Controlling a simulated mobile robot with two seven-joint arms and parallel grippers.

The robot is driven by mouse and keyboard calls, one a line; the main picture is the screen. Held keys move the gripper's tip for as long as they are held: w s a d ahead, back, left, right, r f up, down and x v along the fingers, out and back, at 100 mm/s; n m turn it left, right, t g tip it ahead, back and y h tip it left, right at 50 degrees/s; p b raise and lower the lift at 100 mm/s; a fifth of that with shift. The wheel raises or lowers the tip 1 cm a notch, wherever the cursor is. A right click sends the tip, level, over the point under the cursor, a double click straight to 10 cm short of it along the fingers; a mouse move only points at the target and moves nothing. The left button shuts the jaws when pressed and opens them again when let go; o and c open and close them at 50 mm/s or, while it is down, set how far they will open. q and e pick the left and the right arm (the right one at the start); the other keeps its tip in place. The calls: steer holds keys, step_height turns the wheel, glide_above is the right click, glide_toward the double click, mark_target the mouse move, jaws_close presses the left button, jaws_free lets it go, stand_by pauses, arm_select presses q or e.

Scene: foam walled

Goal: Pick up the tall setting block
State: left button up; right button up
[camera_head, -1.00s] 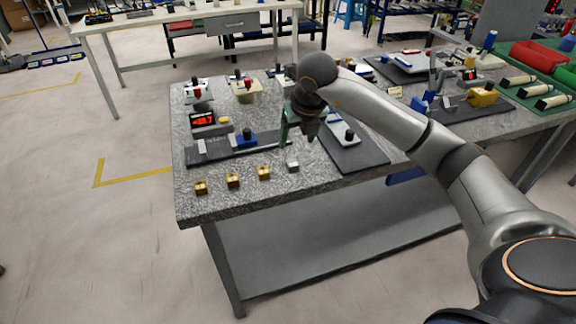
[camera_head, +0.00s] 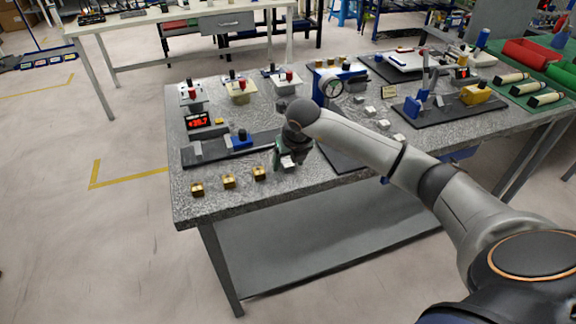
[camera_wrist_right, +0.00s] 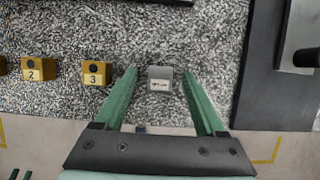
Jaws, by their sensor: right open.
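A small grey block (camera_wrist_right: 160,79) with a white label, apparently the tall setting block, stands on the speckled grey bench top; the label is too small to read surely. My right gripper (camera_wrist_right: 158,73) is open, with its two green fingers on either side of the block in the wrist view and gaps on both sides. In the head view the right gripper (camera_head: 285,157) points down over the bench near its front edge and partly hides the block (camera_head: 288,162). My left gripper is not in view.
Brass blocks stand in a row left of the gripper, with block 3 (camera_wrist_right: 97,72) closest and block 2 (camera_wrist_right: 38,69) beyond. A dark plate with a blue fixture (camera_head: 241,139) lies behind. A dial gauge (camera_head: 331,87) stands behind right. The bench's front edge is close.

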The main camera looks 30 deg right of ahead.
jaws_close()
stand_by(0.4)
steer(key=shift+r, duration=0.1)
